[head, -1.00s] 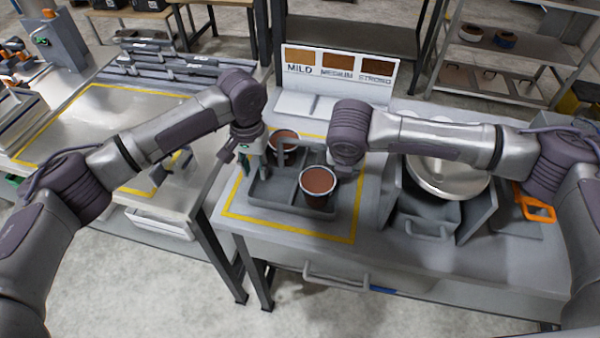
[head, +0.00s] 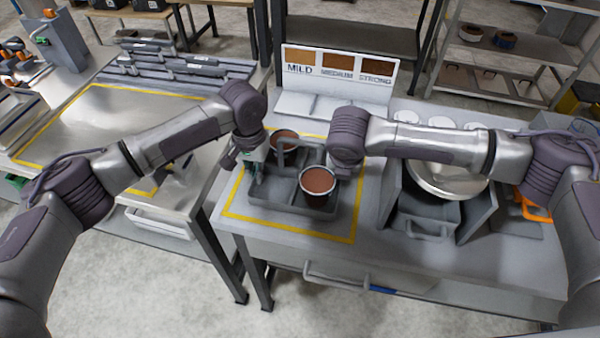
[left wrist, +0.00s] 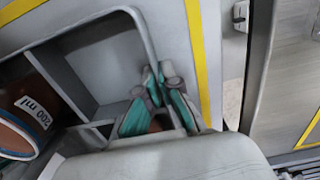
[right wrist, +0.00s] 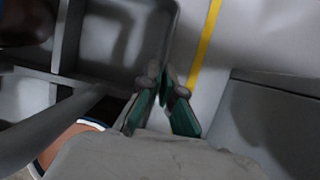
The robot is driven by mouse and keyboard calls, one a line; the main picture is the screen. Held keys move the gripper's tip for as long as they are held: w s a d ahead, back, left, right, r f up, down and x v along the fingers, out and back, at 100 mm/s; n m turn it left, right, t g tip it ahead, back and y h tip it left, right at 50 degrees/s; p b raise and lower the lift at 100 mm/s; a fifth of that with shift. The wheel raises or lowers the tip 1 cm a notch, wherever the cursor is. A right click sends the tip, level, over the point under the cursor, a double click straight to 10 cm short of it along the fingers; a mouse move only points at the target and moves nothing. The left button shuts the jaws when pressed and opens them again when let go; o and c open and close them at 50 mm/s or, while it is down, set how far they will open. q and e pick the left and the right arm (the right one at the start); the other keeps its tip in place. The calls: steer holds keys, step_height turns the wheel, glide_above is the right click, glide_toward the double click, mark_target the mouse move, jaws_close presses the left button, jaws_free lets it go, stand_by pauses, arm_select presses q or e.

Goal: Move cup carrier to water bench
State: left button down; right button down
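The cup carrier (head: 270,197) is a grey tray with compartments. It stands inside a yellow outline on the middle bench (head: 227,222). One brown-filled cup (head: 318,184) is in its front right compartment, another cup (head: 285,141) is at its back. My left gripper (head: 250,180) is low at the carrier's left side; in the left wrist view its fingertips (left wrist: 156,80) are close together on the carrier's wall. My right gripper is hidden behind its own wrist in the head view; in the right wrist view its fingertips (right wrist: 158,82) are close together on the opposite wall.
A sign (head: 338,72) reading MILD, MEDIUM, STRONG stands behind the carrier. A metal bowl (head: 447,180) in a grey holder is to the right. An orange-handled tool (head: 533,207) lies beyond it. The left table (head: 100,130) has a yellow-outlined, mostly clear area, with a floor gap between.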

arm_select(q)
steer(key=shift+r, duration=0.1)
arm_select(e)
steer(key=shift+r, duration=0.1)
